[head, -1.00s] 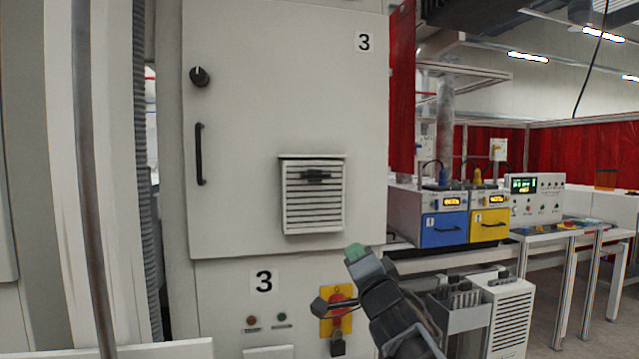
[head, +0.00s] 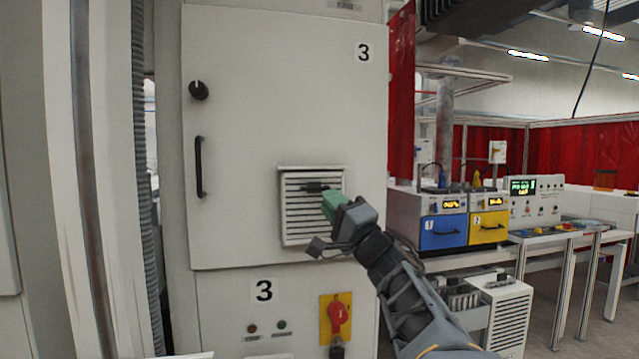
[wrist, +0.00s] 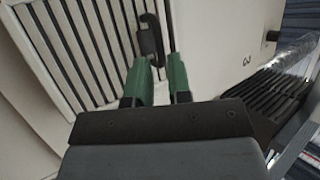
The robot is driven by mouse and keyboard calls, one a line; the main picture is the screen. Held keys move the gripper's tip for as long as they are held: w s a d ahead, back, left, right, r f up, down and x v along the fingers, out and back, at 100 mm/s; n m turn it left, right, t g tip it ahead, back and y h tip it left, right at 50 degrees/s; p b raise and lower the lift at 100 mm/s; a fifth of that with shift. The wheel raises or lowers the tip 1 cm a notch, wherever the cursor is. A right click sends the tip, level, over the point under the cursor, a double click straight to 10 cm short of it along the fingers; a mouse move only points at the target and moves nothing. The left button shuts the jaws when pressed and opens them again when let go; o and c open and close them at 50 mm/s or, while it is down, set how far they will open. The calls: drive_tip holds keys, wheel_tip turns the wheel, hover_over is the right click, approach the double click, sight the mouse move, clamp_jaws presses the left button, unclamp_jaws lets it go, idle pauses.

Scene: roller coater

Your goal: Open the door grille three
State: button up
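The white slatted grille three (head: 297,232) is set in the large cabinet door marked 3. Its slats look closed against the door, with a short dark handle (head: 314,187) near its top. The grille (wrist: 75,45) and its dark handle (wrist: 149,38) also show in the wrist view. My gripper (head: 328,200) has green fingers and is just in front of the grille, right below the handle. In the wrist view my gripper (wrist: 166,62) is open, with a narrow gap between the fingers. The near end of the handle is at the fingertips; I cannot tell if they touch.
The cabinet door has a long black handle (head: 200,167) and a black knob (head: 198,90) on its left. A red switch on a yellow plate (head: 338,317) is below the grille. A bench with blue and yellow drawer units (head: 465,228) stands to the right.

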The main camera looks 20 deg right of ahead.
sight(319, 190)
drive_tip(key=shift+p+x, duration=0.6)
drive_tip(key=shift+x, duration=1.95)
drive_tip(key=shift+c, duration=0.4)
clamp_jaws()
